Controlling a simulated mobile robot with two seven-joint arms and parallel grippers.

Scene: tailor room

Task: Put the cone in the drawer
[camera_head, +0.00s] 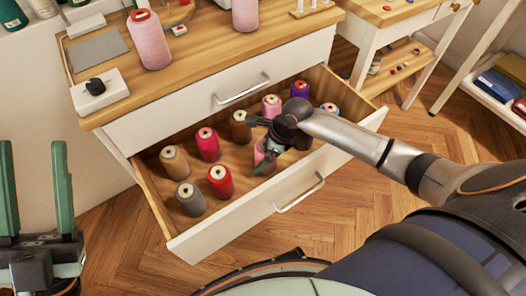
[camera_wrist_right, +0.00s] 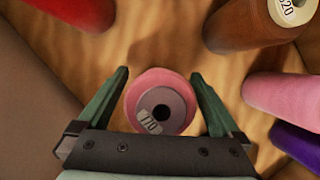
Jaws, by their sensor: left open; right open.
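The open drawer (camera_head: 255,205) pulls out of a white cabinet with a wooden top and holds several upright cones of thread. My right gripper (camera_head: 268,170) reaches down into it, with its open fingers on either side of a pink cone (camera_head: 261,153). In the right wrist view this pink cone (camera_wrist_right: 147,82) stands between the two green fingers (camera_wrist_right: 160,75), with a small gap visible on each side. Its top shows a grey core with a label. My left gripper (camera_head: 32,145) is open and empty at the left edge, away from the cabinet.
Red, tan, grey, brown, pink and purple cones stand around my right gripper. Two larger pink cones (camera_head: 149,42) stand on the cabinet top (camera_head: 200,55). A closed upper drawer (camera_head: 215,105) is above the open one. Free wooden floor (camera_head: 420,130) lies to the right.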

